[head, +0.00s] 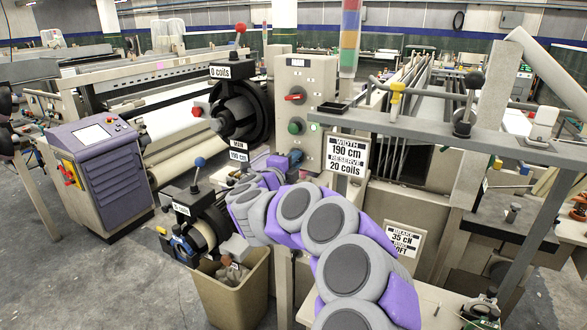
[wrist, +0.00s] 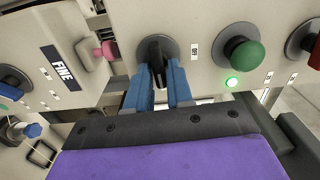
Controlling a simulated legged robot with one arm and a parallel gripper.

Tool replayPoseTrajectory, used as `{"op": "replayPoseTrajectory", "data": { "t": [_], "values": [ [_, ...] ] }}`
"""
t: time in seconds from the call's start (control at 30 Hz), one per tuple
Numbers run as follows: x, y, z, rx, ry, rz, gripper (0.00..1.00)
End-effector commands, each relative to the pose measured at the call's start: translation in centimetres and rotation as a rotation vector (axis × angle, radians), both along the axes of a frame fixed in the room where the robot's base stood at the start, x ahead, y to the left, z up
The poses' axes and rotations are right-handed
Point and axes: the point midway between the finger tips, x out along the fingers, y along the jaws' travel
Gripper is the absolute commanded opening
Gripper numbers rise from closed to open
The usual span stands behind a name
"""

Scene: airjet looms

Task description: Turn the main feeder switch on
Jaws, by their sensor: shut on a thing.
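A beige control panel (head: 318,80) with a MAIN label (head: 297,62) stands at the centre of the head view. It carries a red rotary switch (head: 295,97), a green button (head: 296,126) and a lit green lamp (head: 314,127). My gripper (head: 295,156) is at the panel, just below the green button. In the wrist view its two blue fingers are shut on a black rotary knob (wrist: 155,46), one on each side of the handle. The green button (wrist: 246,54) and lit lamp (wrist: 232,82) show to the right. In the head view my gripper hides the knob.
A black feeder wheel (head: 245,108) with a "0 coils" sign stands left of the panel. A smaller feeder (head: 203,232) sits below it above a tan bin (head: 236,295). A WIDTH/RESERVE sign (head: 347,155) hangs right. In the wrist view a pink knob (wrist: 103,50) is near the fingers.

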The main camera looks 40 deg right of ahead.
Motion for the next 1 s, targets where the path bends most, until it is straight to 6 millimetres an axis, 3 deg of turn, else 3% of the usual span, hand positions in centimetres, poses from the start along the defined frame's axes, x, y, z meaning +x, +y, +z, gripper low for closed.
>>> {"op": "replayPoseTrajectory", "data": {
  "t": [0.03, 0.67, 0.7, 0.87, 1.0],
  "values": [
    [-0.1, -0.07, -0.65, 0.014, -0.009, -0.003, 0.0],
    [-0.06, -0.06, -0.79, 0.034, -0.046, -0.003, 0.0],
    [-0.06, -0.06, -0.8, 0.034, -0.045, -0.003, 0.24],
    [-0.06, -0.07, -0.64, 0.031, -0.048, -0.003, 0.38],
    [-0.01, -0.05, -0.49, 0.029, -0.049, -0.002, 0.38]
  ]
}}
